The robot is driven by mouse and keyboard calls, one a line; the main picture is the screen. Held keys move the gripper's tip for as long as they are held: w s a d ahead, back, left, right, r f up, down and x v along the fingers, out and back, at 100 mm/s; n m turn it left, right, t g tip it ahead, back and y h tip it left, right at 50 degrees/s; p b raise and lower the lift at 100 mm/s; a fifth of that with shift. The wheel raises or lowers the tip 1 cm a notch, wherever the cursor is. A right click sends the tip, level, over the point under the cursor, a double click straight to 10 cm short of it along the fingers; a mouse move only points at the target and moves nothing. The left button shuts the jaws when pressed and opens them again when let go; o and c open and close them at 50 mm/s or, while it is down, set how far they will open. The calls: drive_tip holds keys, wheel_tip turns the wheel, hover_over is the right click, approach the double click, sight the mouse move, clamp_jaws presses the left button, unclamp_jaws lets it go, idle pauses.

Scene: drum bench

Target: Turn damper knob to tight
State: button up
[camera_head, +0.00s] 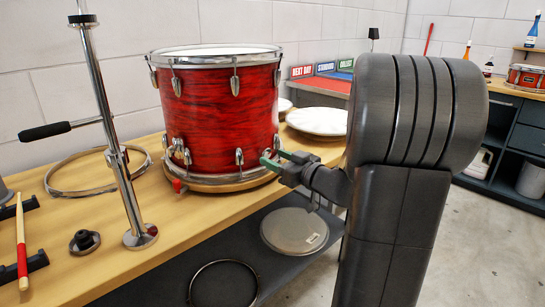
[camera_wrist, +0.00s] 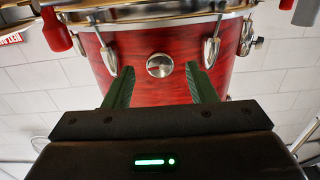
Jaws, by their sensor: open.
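The red drum (camera_head: 215,110) stands upright on the wooden bench, with silver lugs and hoops. In the wrist view the damper knob (camera_wrist: 159,65) is a small round silver disc on the red shell (camera_wrist: 145,42), with a small red mark on its left part. My gripper (camera_wrist: 160,70) is open, its two green fingers at the left and right of the knob with gaps on both sides; I cannot tell whether the tips reach its depth. In the head view my gripper (camera_head: 271,158) is at the drum's lower right side, and the knob cannot be made out there.
A chrome stand (camera_head: 125,170) with a black handle and a loose hoop (camera_head: 70,190) are left of the drum. A drumstick (camera_head: 21,240) lies at the bench's left end. A white drumhead (camera_head: 318,121) lies behind my gripper. The shelf below holds a round pad (camera_head: 294,230).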

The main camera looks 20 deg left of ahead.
drive_tip(key=shift+x, duration=0.95)
drive_tip(key=c, duration=0.9)
drive_tip(key=shift+c, duration=0.2)
drive_tip(key=shift+m+b, duration=0.3)
drive_tip(key=shift+b, duration=0.05)
